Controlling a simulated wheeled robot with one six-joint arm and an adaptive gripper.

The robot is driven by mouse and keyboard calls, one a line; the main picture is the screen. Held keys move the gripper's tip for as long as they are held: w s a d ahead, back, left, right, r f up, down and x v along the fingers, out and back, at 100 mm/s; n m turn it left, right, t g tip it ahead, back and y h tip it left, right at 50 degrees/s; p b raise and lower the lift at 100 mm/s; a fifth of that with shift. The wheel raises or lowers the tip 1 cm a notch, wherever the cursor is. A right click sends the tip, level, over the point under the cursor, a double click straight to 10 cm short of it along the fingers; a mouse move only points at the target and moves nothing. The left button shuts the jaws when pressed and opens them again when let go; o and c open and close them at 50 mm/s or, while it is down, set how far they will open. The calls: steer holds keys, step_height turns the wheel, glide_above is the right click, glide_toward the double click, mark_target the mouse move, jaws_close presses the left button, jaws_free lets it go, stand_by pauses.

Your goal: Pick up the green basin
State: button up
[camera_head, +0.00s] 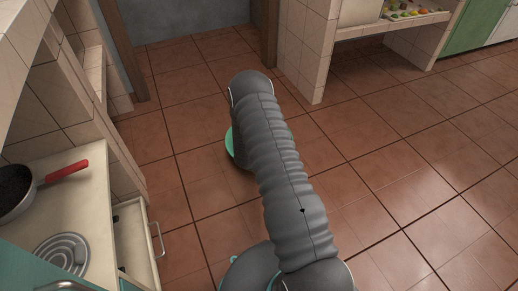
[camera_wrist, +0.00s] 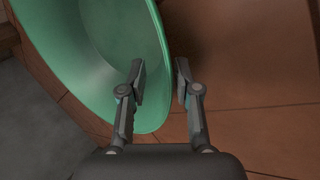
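The green basin (camera_wrist: 105,45) fills the upper left of the wrist view, its hollow inside and curved rim showing. My gripper (camera_wrist: 160,82) is open at the basin's right rim. The left finger overlaps the inside of the basin and the right finger is just outside the rim, with the rim edge between them. Neither finger is visibly closed on it. In the head view, a green edge (camera_head: 229,143) that looks like the basin shows left of my arm; my arm hides the rest, and my gripper is hidden there.
The brown tiled floor (camera_head: 400,150) is open to the right. At left, a counter holds a pan with a red handle (camera_head: 67,171) and a coil burner (camera_head: 61,254), with an open drawer (camera_head: 135,245) below. A tiled pillar (camera_head: 304,50) stands at the back.

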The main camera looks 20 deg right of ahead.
steer(key=shift+b+x, duration=0.4)
steer(key=shift+x, duration=2.6)
steer(key=shift+s+a+f, duration=0.1)
steer(key=shift+s+f, duration=0.05)
steer(key=shift+f, duration=0.1)
jaws_close()
